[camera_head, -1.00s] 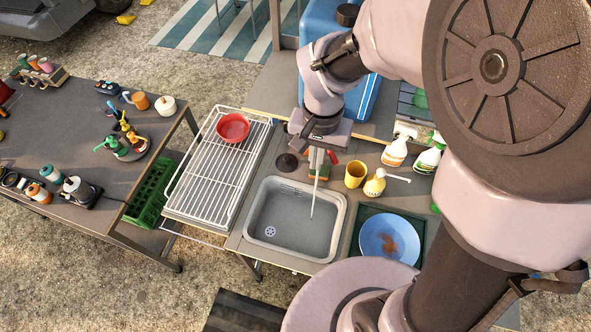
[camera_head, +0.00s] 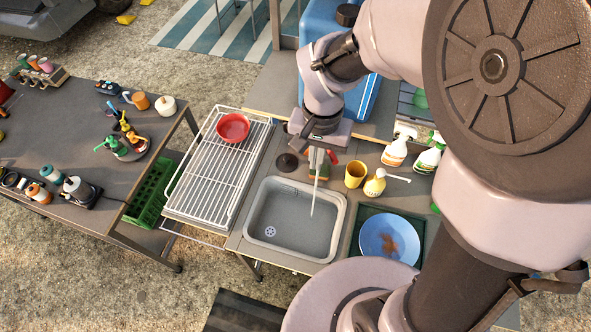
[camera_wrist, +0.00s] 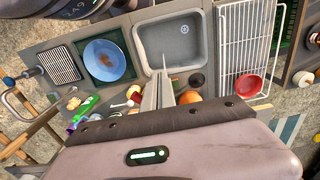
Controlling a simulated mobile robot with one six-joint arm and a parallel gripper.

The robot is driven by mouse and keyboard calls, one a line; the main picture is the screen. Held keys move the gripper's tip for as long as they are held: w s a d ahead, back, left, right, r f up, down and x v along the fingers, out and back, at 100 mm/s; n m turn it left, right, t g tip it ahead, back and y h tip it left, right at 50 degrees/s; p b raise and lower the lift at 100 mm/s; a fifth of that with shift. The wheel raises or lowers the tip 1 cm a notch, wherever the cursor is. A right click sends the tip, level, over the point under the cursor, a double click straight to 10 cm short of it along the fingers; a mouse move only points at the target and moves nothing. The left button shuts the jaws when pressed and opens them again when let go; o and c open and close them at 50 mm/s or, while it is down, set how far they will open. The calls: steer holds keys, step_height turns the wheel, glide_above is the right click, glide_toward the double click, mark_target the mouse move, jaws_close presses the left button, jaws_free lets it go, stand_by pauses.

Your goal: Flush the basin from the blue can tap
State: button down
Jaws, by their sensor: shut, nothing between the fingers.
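The grey basin (camera_head: 295,217) is set in the counter, with a round drain at its lower left; the wrist view shows it too (camera_wrist: 196,50). A thin pale streak, which looks like running water (camera_head: 314,197), comes down over it from near my gripper. The blue can (camera_head: 318,22) stands behind the counter, partly hidden by my arm. Its tap is mostly hidden; a small red part (camera_head: 333,157), perhaps its lever, shows beside my gripper (camera_head: 319,148). My gripper is shut and empty above the basin's back edge; its fingers show in the wrist view (camera_wrist: 166,88).
A wire rack (camera_head: 215,165) with a red bowl (camera_head: 232,127) is left of the basin. To the right are a yellow cup (camera_head: 355,174), a yellow brush (camera_head: 375,187), spray bottles (camera_head: 395,152) and a soiled blue plate (camera_head: 389,232). A black disc (camera_head: 286,163) lies behind the basin.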

steer(key=shift+w+d, duration=2.05)
steer(key=shift+d, duration=0.2)
step_height(320, 180, up, 6)
steer(key=p, duration=0.5)
steer(key=shift+s+a, duration=0.15)
steer(key=shift+s, duration=0.3)
